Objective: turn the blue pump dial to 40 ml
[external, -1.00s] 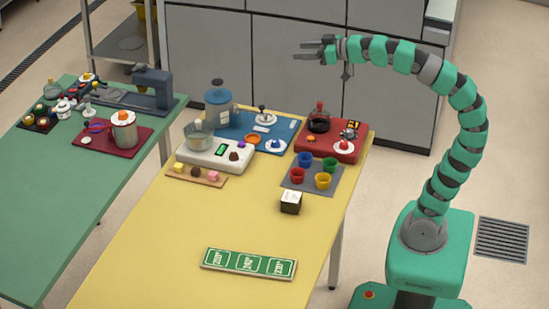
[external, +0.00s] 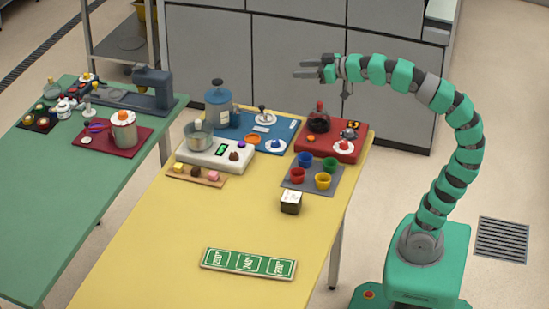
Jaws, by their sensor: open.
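A white round dial with a blue knob (external: 276,146) sits at the front right of the blue board (external: 230,131) on the yellow table. A blue canister with a dark top (external: 217,98), which looks like the pump, stands at the board's back left. The dial's marks are too small to read, so I cannot tell its setting. My gripper (external: 297,70) is open and empty. It is in the air, up and to the right of the blue board in the picture, pointing left, apart from everything.
A second white dial with a dark knob (external: 265,118) is on the blue board. The red board (external: 312,150) with a dark pot (external: 318,121) is to the right. A white scale with a metal bowl (external: 199,136) is at the left. The yellow table's front (external: 165,260) is mostly clear.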

